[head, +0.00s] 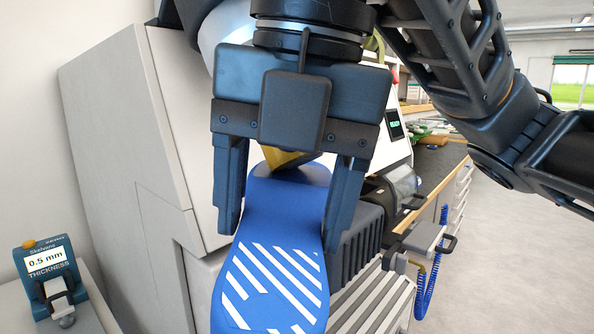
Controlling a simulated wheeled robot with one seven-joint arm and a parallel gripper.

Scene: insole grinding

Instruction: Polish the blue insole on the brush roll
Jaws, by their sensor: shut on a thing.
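The blue insole (275,218) with white diagonal stripes hangs from my gripper (292,215) in the middle of the head view. My gripper's two fingers stand on either side of its narrower upper part, and they are shut on it. Its striped lower end reaches the bottom edge of the picture. A grey rounded patch and something yellow show at its top end, between the fingers. I cannot make out the brush roll; my gripper and the insole cover much of the machine (125,140) behind them.
A thickness gauge (48,262) reading 0.5 mm stands on a surface at the lower left. A dark ribbed housing (357,235) is close to the insole's right. A workbench (445,158) with drawers and a blue coiled hose (432,280) are further right. Floor at right is clear.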

